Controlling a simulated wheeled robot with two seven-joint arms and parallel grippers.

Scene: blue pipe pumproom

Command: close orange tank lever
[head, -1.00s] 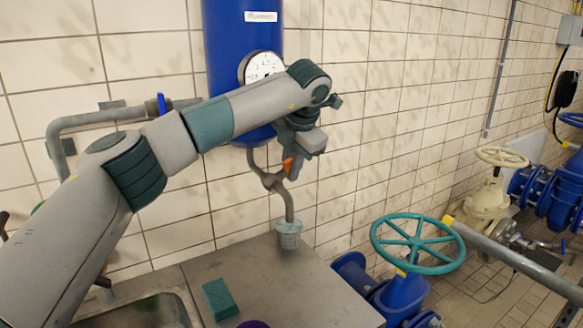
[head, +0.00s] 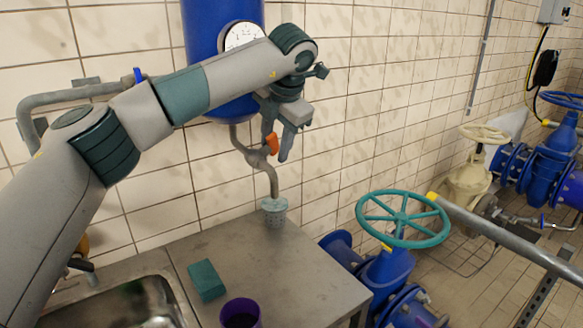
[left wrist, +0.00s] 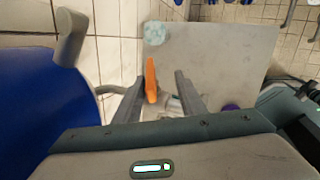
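The blue tank (head: 222,105) hangs on the tiled wall with a round gauge (head: 243,36) on its front. A grey outlet pipe bends down below it and carries the orange lever (head: 272,143), which stands roughly upright. My left gripper (head: 284,142) is at the lever, its fingers pointing down. In the left wrist view the orange lever (left wrist: 151,80) shows between the two spread fingers of my left gripper (left wrist: 160,82), closer to the left finger. A gap shows between the lever and the right finger. I cannot tell if the left finger touches it. My right gripper is out of view.
Below the pipe stands a metal table (head: 285,265) with a pale perforated cup (head: 274,212), a green sponge (head: 206,280) and a purple cup (head: 241,313). A sink (head: 130,305) is at the left. A teal handwheel (head: 403,218) and a grey rail (head: 510,237) are at the right.

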